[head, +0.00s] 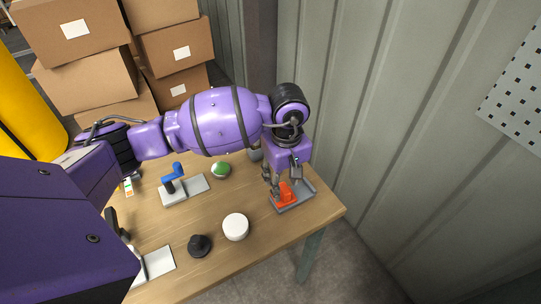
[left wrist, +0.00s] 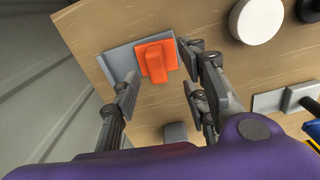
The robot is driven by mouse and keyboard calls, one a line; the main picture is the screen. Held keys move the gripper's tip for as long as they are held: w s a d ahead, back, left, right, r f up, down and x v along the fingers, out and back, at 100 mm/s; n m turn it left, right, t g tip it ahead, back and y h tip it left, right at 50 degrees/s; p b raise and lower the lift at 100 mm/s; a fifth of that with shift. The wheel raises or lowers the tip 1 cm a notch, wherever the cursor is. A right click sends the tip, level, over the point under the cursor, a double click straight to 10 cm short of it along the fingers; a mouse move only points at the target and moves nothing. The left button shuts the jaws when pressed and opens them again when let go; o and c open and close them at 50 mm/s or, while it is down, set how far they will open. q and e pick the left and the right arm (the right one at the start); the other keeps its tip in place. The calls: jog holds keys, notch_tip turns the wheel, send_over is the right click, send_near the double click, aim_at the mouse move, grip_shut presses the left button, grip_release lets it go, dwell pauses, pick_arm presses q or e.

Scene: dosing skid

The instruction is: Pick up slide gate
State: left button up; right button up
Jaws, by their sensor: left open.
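The slide gate looks to be the orange block (head: 287,195) on a grey plate (head: 304,200) near the table's right corner. In the left wrist view the orange block (left wrist: 155,62) has a raised tab and sits on the grey plate (left wrist: 120,62). My left gripper (head: 283,182) points down over the block. In the left wrist view my left gripper (left wrist: 160,82) is open, with one finger at either side of the block's near end. I see no clear grip on it. My right gripper is not in view.
On the wooden table (head: 200,261) are a white disc (head: 236,227), a black knob (head: 200,245), a green-topped knob (head: 221,170) and a blue handle (head: 173,173) on a plate. A corrugated wall (head: 400,150) stands right of the table. Cardboard boxes (head: 75,45) are stacked behind.

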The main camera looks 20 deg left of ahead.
aim_at(285, 188)
pick_arm(q)
jog(key=shift+w+d+f, duration=0.15)
jog(key=shift+f, duration=1.7)
grip_shut()
